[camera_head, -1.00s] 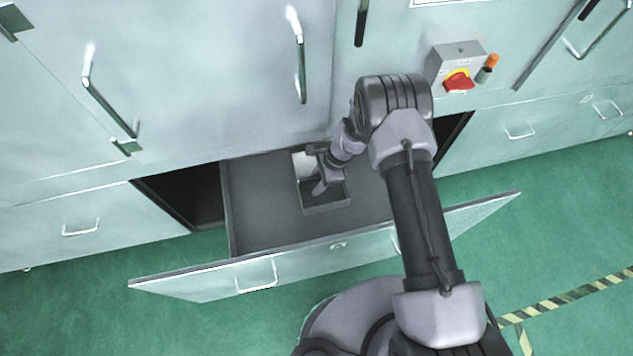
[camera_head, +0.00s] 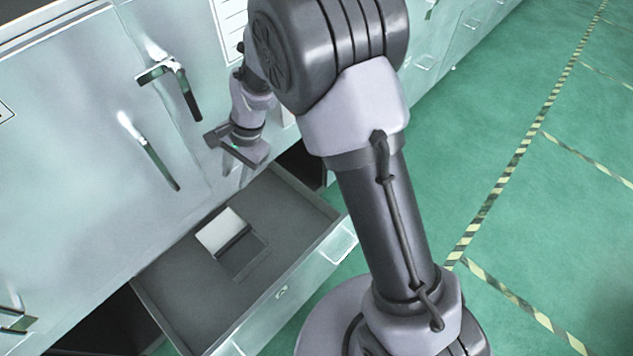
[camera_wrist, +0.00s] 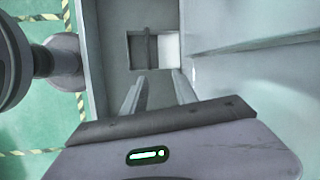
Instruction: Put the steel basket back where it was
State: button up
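The steel basket (camera_head: 222,233) is an open-topped box with a pale side and a dark side. It sits on the floor of the pulled-out drawer (camera_head: 187,290), and I see nothing lying in it. It also shows in the wrist view (camera_wrist: 166,50), beyond my fingertips, with a dark strip across its middle. My gripper (camera_head: 238,155) is above the back of the drawer, near the cabinet front and clear of the basket. In the wrist view my gripper (camera_wrist: 158,82) has its two fingers apart with nothing between them.
The cabinet front (camera_head: 70,190) rises behind the drawer, with protruding handles (camera_head: 150,150) near my wrist. The drawer front (camera_head: 290,290) stands out over the green floor (camera_head: 520,230). The drawer floor around the basket is bare.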

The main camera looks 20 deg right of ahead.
jog(key=s+d+r+n+t, duration=0.1)
jog(key=s+d+r, duration=0.25)
jog(key=r, duration=0.45)
jog(key=s+d+r+n+t, duration=0.1)
jog(key=s+d+r+t, duration=0.2)
jog(key=r, duration=0.5)
jog(key=s+d+r+n+t+h, duration=0.1)
jog(key=s+d+r, duration=0.2)
jog(key=s, duration=0.4)
jog(key=s+d+r+n+t+h, duration=0.1)
jog(key=s+d+r+n, duration=0.1)
jog(key=s+d, duration=0.4)
jog(key=shift+s+r, duration=0.45)
jog(key=shift+s, duration=0.8)
